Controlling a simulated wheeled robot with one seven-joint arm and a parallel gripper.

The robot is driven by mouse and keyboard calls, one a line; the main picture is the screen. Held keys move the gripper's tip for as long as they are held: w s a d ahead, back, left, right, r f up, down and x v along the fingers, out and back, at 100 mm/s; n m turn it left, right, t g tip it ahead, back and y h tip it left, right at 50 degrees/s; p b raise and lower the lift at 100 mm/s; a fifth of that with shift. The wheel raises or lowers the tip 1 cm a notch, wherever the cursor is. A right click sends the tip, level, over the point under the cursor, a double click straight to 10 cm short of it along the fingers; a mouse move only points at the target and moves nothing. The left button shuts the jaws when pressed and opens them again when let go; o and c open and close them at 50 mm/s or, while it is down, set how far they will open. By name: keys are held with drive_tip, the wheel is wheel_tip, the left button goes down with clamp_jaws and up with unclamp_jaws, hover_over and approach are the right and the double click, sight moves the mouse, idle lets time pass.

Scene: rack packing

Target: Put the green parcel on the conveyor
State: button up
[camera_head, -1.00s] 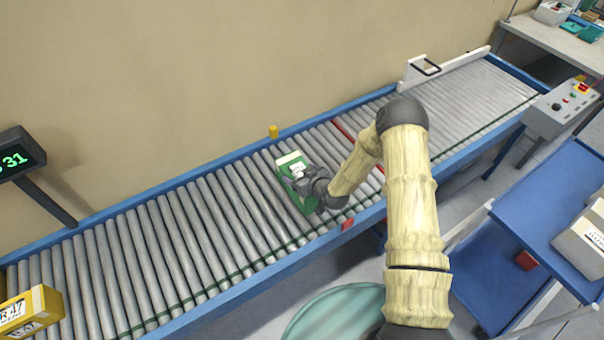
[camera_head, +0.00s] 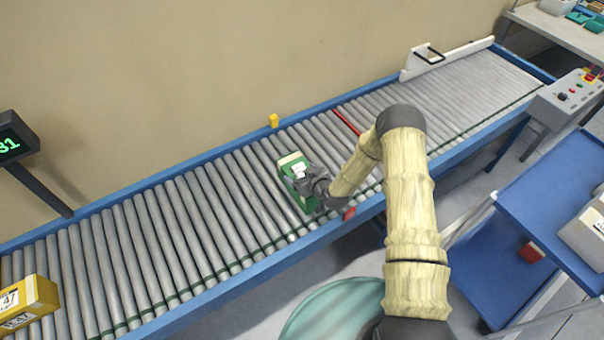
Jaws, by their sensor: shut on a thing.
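The green parcel (camera_head: 296,178) is a small box with a pale top edge and a white label. It is at the middle of the roller conveyor (camera_head: 175,232), over or on the rollers; I cannot tell whether it touches them. My gripper (camera_head: 308,182) is at the right side of the parcel and shut on it. The fingers and part of the parcel's right side are hidden by my wrist.
A yellow parcel (camera_head: 28,302) sits at the conveyor's left end. A display (camera_head: 14,140) stands by the wall. A yellow sensor block (camera_head: 273,120) is on the far rail. A blue cart (camera_head: 545,215) with a box (camera_head: 588,232) and a control box (camera_head: 570,97) are at right.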

drive_tip(key=shift+f+b, duration=0.5)
idle(0.4)
drive_tip(key=o, duration=1.4)
drive_tip(key=shift+s+d, duration=0.1)
drive_tip(key=b+v, duration=0.3)
drive_tip(key=v, duration=1.4)
drive_tip(key=shift+r, duration=0.1)
drive_tip(key=shift+d, duration=0.1)
drive_tip(key=s+d+r+m+g+h, duration=0.35)
drive_tip(key=s+d+r+h, duration=0.2)
drive_tip(key=d+r, duration=0.35)
drive_tip(key=s+r+m+g, duration=0.1)
drive_tip(key=s+r, duration=0.2)
drive_tip(key=s+r+m+g+h, duration=0.1)
drive_tip(key=s+r, duration=0.1)
drive_tip(key=s, duration=0.1)
drive_tip(key=s+r+m+g, duration=0.1)
drive_tip(key=s+r+g, duration=0.1)
drive_tip(key=s+r, duration=0.1)
drive_tip(key=shift+r, duration=0.35)
